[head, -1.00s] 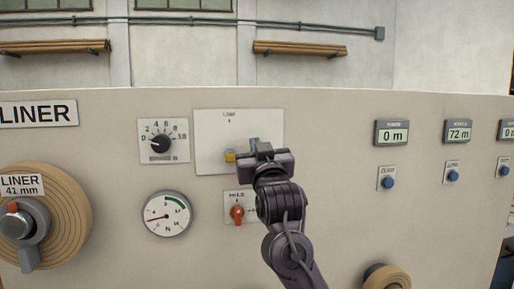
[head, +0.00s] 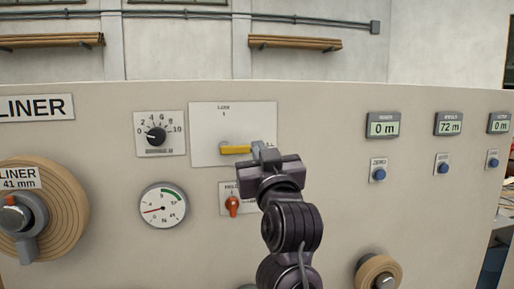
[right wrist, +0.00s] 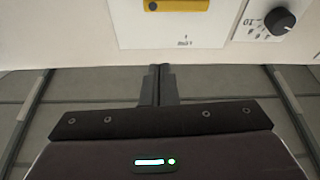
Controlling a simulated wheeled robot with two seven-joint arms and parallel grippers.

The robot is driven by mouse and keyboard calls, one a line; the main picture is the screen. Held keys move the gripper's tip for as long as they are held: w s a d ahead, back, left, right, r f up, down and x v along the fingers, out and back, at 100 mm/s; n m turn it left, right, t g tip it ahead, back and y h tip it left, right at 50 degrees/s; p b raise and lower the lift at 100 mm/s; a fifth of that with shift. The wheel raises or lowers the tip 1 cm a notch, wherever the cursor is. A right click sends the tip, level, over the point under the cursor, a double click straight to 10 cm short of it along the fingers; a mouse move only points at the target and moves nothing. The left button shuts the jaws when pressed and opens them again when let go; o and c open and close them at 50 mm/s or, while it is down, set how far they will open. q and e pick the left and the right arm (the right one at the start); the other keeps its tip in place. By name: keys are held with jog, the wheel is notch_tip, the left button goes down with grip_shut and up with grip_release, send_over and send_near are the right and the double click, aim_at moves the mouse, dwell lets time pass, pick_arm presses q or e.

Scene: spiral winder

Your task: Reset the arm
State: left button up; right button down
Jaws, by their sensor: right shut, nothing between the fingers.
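My right gripper (head: 266,152) is shut and empty in front of the panel, at the right end of the yellow lever (head: 236,150). The lever lies level on a white plate (head: 215,120) and also shows at the top of the right wrist view (right wrist: 178,5). In the right wrist view the two fingers (right wrist: 158,85) are together, with nothing between them, and appear apart from the lever. I cannot tell in the head view whether they touch it. My left gripper is not in view.
The beige panel also carries a black numbered knob (head: 156,136), a round gauge (head: 163,205), a red switch (head: 233,205) partly beside my arm, a liner roll (head: 70,215) at left, and displays (head: 384,125) with blue buttons (head: 379,174) at right. The space before the panel is free.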

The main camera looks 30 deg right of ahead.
dwell(0.5)
